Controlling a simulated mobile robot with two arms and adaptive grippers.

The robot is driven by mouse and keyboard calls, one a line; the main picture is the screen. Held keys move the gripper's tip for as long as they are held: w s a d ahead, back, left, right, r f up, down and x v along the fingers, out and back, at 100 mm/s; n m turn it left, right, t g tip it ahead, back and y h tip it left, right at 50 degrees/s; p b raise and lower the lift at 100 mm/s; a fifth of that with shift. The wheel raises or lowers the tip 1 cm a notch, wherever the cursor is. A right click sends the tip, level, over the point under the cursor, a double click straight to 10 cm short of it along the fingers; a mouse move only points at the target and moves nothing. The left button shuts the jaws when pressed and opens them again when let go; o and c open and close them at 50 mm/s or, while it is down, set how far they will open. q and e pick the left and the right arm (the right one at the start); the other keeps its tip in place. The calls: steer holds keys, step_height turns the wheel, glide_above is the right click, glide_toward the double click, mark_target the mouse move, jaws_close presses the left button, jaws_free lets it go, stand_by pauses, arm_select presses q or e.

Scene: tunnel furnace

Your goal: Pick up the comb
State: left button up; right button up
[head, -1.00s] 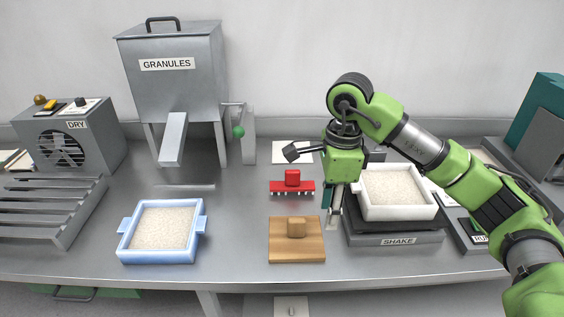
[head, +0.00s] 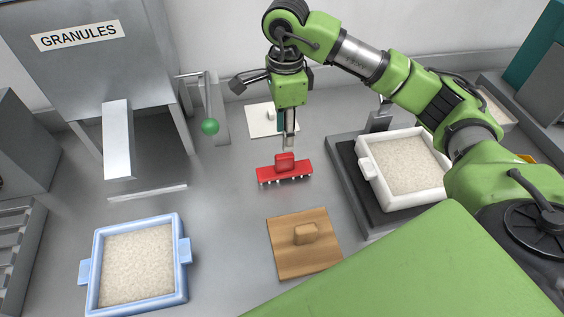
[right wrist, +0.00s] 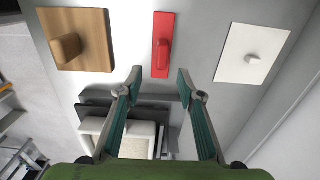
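The red comb (head: 284,174), a bar with a block handle and pale teeth along its front edge, lies on the grey table. It also shows in the right wrist view (right wrist: 162,45), just beyond the fingertips. My right gripper (head: 289,143) points down above the table near the comb's handle, appearing just behind it in the head view. In the right wrist view my right gripper (right wrist: 158,80) is open, with its two fingers apart and nothing between them. My left gripper is not in view.
A wooden board with a knob (head: 290,262) lies in front of the comb, and a white plate (head: 262,121) behind it. A white tray of granules (head: 370,170) stands at the right, a blue tray (head: 183,272) at the left. A green-knobbed lever (head: 210,127) is at the back left.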

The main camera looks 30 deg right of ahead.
mark_target(285, 155)
step_height(285, 155, down, 4)
steer(key=shift+f+p, duration=0.2)
steer(key=shift+p, duration=0.2)
steer(key=shift+w+f, duration=0.15)
steer(key=shift+f, duration=0.35)
step_height(285, 155, down, 4)
steer(key=p, duration=0.2)
steer(key=shift+f+p, duration=0.15)
steer(key=shift+p, duration=0.15)
steer(key=shift+f, duration=0.25)
jaws_close()
